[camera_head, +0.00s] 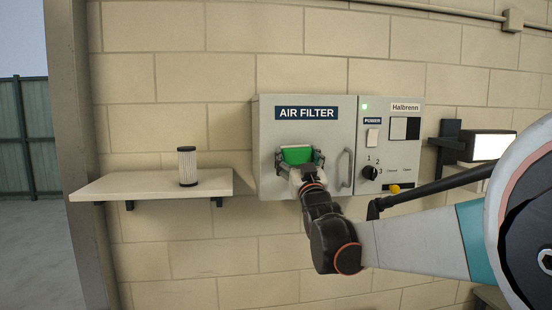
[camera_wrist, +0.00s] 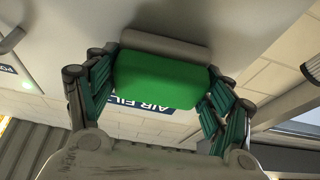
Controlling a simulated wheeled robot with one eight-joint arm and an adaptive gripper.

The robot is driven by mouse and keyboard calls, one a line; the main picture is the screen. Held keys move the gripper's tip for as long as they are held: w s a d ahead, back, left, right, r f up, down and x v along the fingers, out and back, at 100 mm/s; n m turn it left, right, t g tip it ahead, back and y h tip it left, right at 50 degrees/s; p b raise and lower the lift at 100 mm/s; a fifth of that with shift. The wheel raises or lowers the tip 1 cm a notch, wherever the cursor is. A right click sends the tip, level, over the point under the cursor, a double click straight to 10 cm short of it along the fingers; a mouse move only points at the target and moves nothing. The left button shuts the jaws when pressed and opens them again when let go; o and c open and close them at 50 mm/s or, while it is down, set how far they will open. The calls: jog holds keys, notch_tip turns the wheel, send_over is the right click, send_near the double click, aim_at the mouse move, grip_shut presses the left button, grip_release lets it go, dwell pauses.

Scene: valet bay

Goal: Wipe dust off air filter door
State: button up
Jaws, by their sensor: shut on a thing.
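The air filter door (camera_head: 267,152) is a grey panel on the wall box, labelled AIR FILTER, with a vertical handle (camera_head: 346,168) at its right side. It looks shut. My gripper (camera_head: 298,158) is in front of the door's middle, left of the handle. It is shut on a green block with a grey pad (camera_wrist: 163,45), whose green part (camera_wrist: 160,80) sits between the fingers. The grey pad side faces the door and appears to be against it or very close; I cannot tell which. No dust can be made out on the door.
A control panel (camera_head: 408,150) with a switch, a dial and a green light adjoins the door. At left, a wall shelf (camera_head: 135,187) holds a cylindrical filter (camera_head: 187,166). A lit lamp (camera_head: 489,146) is at right. My arm crosses below the panel.

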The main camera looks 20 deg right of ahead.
jog(key=shift+s+a, duration=0.1)
dwell(0.3)
jog(key=shift+s+a+p, duration=0.15)
jog(key=shift+s+a, duration=0.1)
jog(key=shift+s, duration=0.7)
jog(key=shift+s+a+p, duration=0.1)
jog(key=shift+s+a, duration=0.2)
jog(key=shift+s, duration=0.7)
jog(key=shift+s+a+p, duration=0.15)
jog(key=shift+s+a, duration=0.1)
jog(key=shift+s, duration=0.7)
jog(key=s, duration=0.3)
jog(key=shift+a+p, duration=0.35)
jog(key=shift+p, duration=0.05)
